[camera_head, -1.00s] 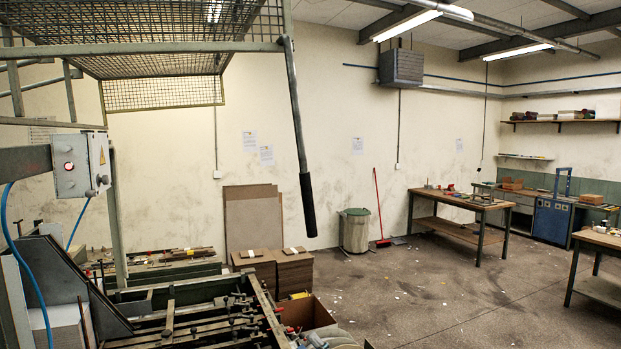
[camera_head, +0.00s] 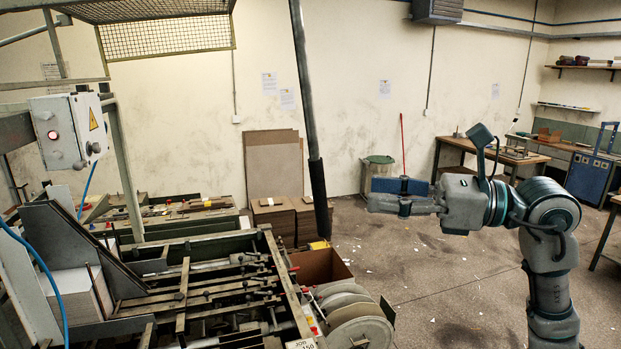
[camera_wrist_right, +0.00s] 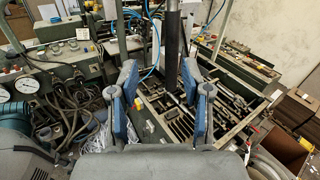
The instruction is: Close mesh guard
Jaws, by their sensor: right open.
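The mesh guard (camera_head: 165,35) is raised above the machine at the upper left of the head view. Its long handle bar hangs down from it and ends in a black grip (camera_head: 319,198). My right gripper (camera_head: 372,197) is just to the right of the grip in the head view, with a gap between them. In the right wrist view its blue-padded fingers (camera_wrist_right: 163,103) are apart and empty. The dark grip (camera_wrist_right: 173,40) stands upright ahead, between the fingers in the picture and beyond their tips. My left gripper is not in view.
The feeder bed (camera_head: 210,290) with rods and clamps lies below the guard. A control box (camera_head: 68,130) with a red light is at left. A cardboard box (camera_head: 318,268) and round reels (camera_head: 358,318) stand beside the machine. The floor behind my right arm is mostly clear.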

